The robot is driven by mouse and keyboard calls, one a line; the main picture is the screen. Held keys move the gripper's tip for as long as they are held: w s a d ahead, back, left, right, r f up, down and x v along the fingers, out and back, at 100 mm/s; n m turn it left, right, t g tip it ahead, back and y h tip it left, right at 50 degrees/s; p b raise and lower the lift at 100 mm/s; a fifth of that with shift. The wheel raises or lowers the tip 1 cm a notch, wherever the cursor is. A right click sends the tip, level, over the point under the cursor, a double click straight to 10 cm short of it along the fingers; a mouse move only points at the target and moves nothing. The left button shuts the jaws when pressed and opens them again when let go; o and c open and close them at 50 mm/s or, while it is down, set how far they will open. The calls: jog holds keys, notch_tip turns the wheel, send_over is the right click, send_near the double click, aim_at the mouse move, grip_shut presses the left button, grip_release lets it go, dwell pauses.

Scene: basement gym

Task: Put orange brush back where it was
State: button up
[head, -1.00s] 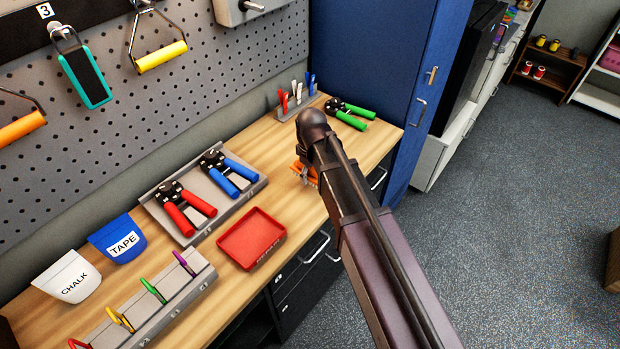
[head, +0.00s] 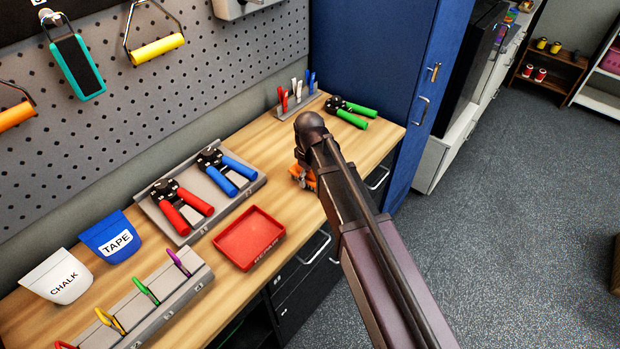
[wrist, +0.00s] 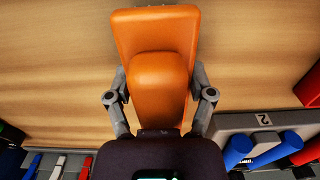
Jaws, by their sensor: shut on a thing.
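The orange brush (wrist: 155,30) fills the upper middle of the wrist view, with a broad flat part and a rounded block nearer the camera. My gripper (wrist: 159,72) is shut on it, with a grey finger on each side. In the head view, part of the orange brush (head: 302,178) shows beside and below the end of my arm, over the wooden workbench (head: 225,122). My arm hides my gripper and much of the brush there. Whether the brush touches the bench top cannot be told.
A grey rack (head: 152,215) with red-handled and blue-handled hand grips stands left of my arm. A red tray (head: 250,240) lies in front of it. A blue cabinet (head: 375,60) closes the bench's far end.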

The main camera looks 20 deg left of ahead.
jog(key=shift+f, duration=0.2)
jog(key=o, duration=1)
jog(key=shift+r, duration=0.1)
jog(key=shift+c, duration=0.2)
jog(key=shift+r, duration=0.2)
notch_tip(320, 180, up, 12)
jog(key=p, duration=1.2)
jog(key=shift+d+f, duration=0.1)
jog(key=s+d+m, duration=0.2)
jog(key=d+m, duration=0.4)
jog(key=d, duration=1.2)
jog(key=s+d+m, duration=0.3)
jog(key=d+m, duration=0.4)
jog(key=d, duration=1.1)
jog(key=shift+s+d, duration=0.25)
